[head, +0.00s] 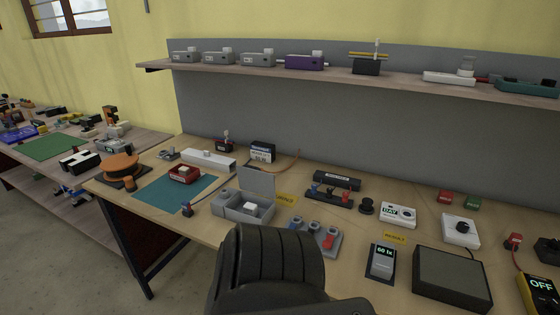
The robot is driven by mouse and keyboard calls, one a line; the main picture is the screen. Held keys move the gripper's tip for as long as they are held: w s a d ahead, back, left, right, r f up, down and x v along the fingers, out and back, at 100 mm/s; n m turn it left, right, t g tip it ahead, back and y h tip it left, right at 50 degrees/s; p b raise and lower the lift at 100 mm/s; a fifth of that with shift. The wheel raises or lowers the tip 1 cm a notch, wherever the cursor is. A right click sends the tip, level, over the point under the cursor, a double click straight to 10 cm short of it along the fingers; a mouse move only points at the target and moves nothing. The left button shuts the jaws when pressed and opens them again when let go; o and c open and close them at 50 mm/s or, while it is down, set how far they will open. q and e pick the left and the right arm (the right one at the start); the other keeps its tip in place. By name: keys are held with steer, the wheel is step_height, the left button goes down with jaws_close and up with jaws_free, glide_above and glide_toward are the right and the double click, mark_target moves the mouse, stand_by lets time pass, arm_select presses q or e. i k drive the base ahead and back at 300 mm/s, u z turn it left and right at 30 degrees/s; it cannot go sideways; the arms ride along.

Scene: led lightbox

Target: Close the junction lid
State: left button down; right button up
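The junction box (240,207) is a small grey open box on the workbench, left of the picture's middle. Its lid (257,180) stands raised along the back edge of the box, so the inside shows. A small white block (251,207) is inside the box. A dark rounded part of my own body fills the bottom middle, in front of the box, and hides the bench there. Neither of my grippers can be made out in the head view.
A yellow label (286,199) lies right of the box. A grey unit with coloured levers (315,236) stands to its right front. A teal mat (150,194) with a red device (185,174) lies left. A dark panel box (452,278) is at front right. A shelf (330,72) runs above.

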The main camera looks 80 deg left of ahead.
mark_target(251, 178)
steer(key=k, duration=0.9)
steer(key=u, duration=1.35)
